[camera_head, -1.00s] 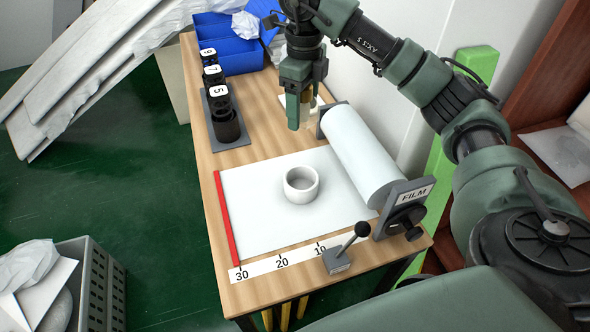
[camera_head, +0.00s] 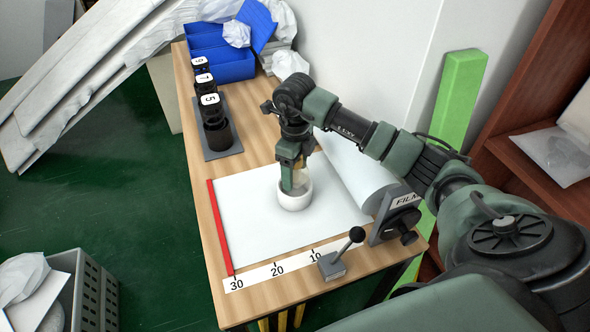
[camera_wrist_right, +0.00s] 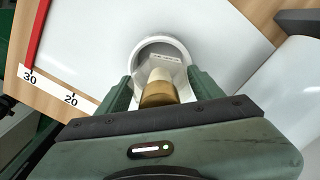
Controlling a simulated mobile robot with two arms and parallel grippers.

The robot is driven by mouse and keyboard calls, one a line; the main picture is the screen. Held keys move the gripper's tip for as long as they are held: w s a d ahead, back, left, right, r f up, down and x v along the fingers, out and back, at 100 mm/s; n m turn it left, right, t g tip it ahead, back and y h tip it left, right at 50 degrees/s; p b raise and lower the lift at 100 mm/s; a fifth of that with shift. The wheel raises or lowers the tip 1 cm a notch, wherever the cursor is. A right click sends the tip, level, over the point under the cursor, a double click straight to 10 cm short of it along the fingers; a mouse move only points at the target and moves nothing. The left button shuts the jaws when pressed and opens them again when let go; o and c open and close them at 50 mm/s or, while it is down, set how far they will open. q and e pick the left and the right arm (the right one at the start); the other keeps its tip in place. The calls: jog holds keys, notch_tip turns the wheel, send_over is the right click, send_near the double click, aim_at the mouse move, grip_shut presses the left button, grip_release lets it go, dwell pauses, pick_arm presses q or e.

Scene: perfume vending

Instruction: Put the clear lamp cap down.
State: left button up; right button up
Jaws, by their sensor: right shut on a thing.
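My right gripper (camera_head: 292,181) points down over the white ring-shaped dish (camera_head: 295,203) on the white sheet. It is shut on the clear lamp cap, whose brass-coloured part (camera_wrist_right: 158,94) with a pale end shows between the fingers in the right wrist view. A clear, faceted part with a small printed label (camera_wrist_right: 165,58) shows inside the rim of the white dish (camera_wrist_right: 158,39). The fingertips are at or just inside the dish's rim. Whether the cap touches the dish floor cannot be told. My left gripper is out of view.
The white sheet (camera_head: 240,225) lies flat, with a red strip (camera_head: 220,228) along its left edge. Black numbered holders (camera_head: 212,112) and a blue bin (camera_head: 220,62) stand behind.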

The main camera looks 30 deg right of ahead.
jog(key=shift+f, duration=0.25)
jog(key=shift+f+b, duration=0.5)
jog(key=shift+b, duration=0.05)
jog(key=o, duration=1.5)
jog(key=shift+r, duration=0.1)
jog(key=shift+r+p, duration=0.3)
jog(key=shift+p, duration=0.05)
jog(key=shift+r+p, duration=0.45)
jog(key=shift+r, duration=0.05)
notch_tip(320, 180, up, 12)
jog(key=shift+f+b, duration=0.25)
jog(key=shift+b, duration=0.6)
